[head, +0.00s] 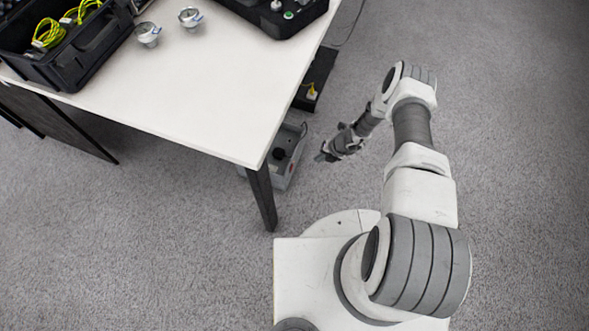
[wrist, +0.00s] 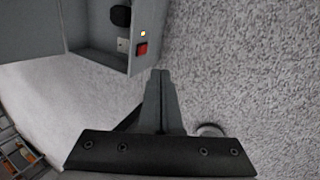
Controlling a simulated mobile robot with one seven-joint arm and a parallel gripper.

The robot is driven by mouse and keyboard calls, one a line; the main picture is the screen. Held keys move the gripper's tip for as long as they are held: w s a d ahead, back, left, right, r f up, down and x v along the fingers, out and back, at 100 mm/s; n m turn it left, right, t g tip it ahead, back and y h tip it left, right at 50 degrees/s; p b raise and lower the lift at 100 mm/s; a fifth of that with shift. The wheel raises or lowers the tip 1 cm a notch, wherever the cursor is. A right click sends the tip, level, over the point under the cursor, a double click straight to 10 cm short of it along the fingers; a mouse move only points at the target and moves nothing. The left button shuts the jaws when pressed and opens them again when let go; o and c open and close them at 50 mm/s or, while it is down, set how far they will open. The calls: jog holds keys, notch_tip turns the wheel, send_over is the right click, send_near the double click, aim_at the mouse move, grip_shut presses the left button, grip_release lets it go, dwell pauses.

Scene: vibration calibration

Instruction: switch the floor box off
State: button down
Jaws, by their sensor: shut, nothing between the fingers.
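The floor box is a grey box (head: 287,158) on the carpet, partly under the table by its front leg. The table top hides part of it. In the wrist view the box (wrist: 95,58) is at the upper left. Its side panel has a red switch (wrist: 142,49), a small glowing yellow light (wrist: 143,33) above it, and a black round part (wrist: 120,16). My gripper (wrist: 160,74) is shut and empty, its tips just below and right of the red switch, apart from it in the picture. In the head view my gripper (head: 322,156) is low, right of the box.
The white table (head: 200,80) carries a black case (head: 85,55) with yellow-green cables, two metal parts (head: 148,34) and a black device (head: 285,14). Its dark leg (head: 262,198) stands in front of the box. A dark unit (head: 315,80) sits farther back. Carpet at right is clear.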

jog(key=shift+s+a+f+m, duration=0.1)
jog(key=shift+s+f+m, duration=0.25)
jog(key=shift+f, duration=0.35)
jog(key=shift+s+a+f+m, duration=0.1)
jog(key=shift+s+f+m, duration=0.25)
jog(key=shift+f, duration=0.3)
jog(key=w+a+f+b, duration=0.3)
jog(key=a+f+b, duration=0.3)
jog(key=a+f, duration=0.1)
jog(key=shift+x, duration=0.8)
